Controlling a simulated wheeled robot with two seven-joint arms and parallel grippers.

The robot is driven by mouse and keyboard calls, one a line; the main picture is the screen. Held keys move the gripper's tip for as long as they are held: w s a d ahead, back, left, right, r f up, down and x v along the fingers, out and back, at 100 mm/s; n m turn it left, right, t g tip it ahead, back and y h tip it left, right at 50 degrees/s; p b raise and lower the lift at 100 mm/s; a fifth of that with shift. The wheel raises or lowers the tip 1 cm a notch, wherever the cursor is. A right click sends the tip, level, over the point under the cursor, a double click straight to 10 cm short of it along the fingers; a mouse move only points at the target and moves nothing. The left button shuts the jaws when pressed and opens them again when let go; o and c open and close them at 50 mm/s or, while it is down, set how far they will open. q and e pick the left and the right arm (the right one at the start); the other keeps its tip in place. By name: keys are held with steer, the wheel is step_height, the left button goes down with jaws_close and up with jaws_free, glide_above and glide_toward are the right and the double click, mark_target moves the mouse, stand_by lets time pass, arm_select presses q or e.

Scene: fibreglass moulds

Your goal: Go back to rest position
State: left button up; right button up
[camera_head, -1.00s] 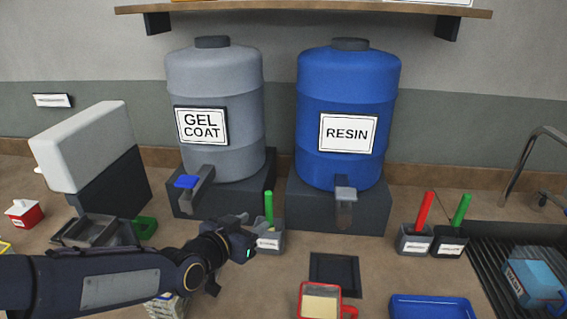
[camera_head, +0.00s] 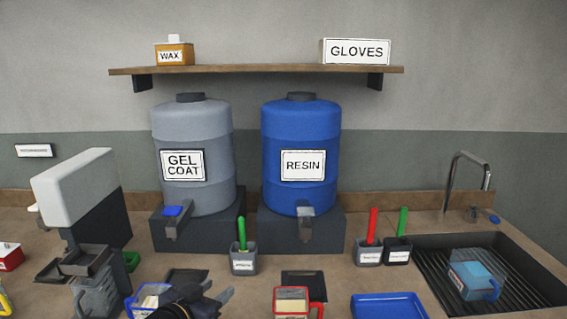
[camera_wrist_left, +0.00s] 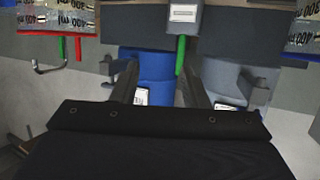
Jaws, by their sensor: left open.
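My left gripper (camera_head: 222,293) is low in the head view at the bottom edge, its dark fingers spread and empty. It is in front of the grey cup with the green handle (camera_head: 243,262) and apart from it. In the left wrist view, which looks upside down, both fingers (camera_wrist_left: 160,85) stand apart with nothing between them. Beyond them are the blue resin drum (camera_wrist_left: 155,65) and the grey gel coat drum (camera_wrist_left: 230,80). My right gripper does not show.
The gel coat drum (camera_head: 192,145) and resin drum (camera_head: 301,150) stand at the back under a shelf (camera_head: 255,70). A red cup (camera_head: 291,302), blue tray (camera_head: 388,306) and blue-rimmed container (camera_head: 148,300) are near the front. A sink (camera_head: 520,290) is at right.

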arm_select(q)
steer(key=s+a+f+n+g, duration=0.1)
steer(key=s+a+n+g, duration=0.1)
steer(key=s, duration=0.6)
steer(key=s+a+f+n+g+y, duration=0.1)
steer(key=s+a+n+g, duration=0.1)
steer(key=s, duration=0.7)
steer(key=s+a+f+n+g+p, duration=0.1)
steer(key=s+a+n+g, duration=0.1)
steer(key=s, duration=0.6)
steer(key=shift+s+f+g, duration=0.25)
steer(key=shift+g, duration=0.65)
